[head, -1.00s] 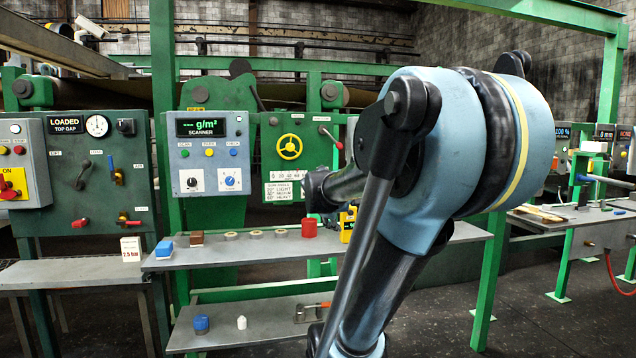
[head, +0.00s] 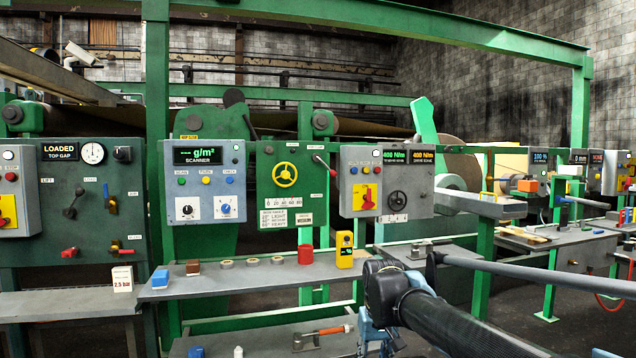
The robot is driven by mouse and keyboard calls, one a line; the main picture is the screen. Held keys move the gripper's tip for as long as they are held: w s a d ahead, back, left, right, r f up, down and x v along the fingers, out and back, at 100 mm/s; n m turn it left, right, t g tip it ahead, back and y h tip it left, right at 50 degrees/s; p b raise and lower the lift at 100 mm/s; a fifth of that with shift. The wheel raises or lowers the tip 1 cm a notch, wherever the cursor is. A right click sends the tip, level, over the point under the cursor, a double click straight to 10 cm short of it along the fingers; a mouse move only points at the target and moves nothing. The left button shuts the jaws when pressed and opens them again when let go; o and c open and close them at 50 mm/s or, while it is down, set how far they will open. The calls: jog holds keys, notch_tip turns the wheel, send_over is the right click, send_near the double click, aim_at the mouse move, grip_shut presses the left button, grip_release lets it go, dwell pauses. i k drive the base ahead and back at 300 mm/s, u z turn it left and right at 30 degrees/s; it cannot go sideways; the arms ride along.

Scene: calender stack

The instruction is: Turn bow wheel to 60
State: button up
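A yellow handwheel (head: 285,174), which I take to be the bow wheel, is on the green panel (head: 262,155) in the middle of the head view. A white scale strip (head: 288,202) with numbers sits below it. The setting and any pointer are too small to read. A sign (head: 273,218) lists light, medium and heavy with angles, and a small tag (head: 304,219) beside it reads MEDIUM. My arm comes in from the lower right, well below and right of the wheel, not touching it. I make out no gripper fingers.
A grey shelf (head: 225,283) below the panel holds a blue block (head: 160,279), a brown block (head: 193,267), several discs, a red cylinder (head: 305,255) and a yellow device (head: 344,250). A scanner box (head: 205,165) stands left of the wheel. A switch box (head: 387,182) stands right.

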aim_at(285, 174)
jog(key=z, duration=1.5)
jog(key=k, duration=0.6)
jog(key=u, duration=0.85)
jog(key=i, duration=1)
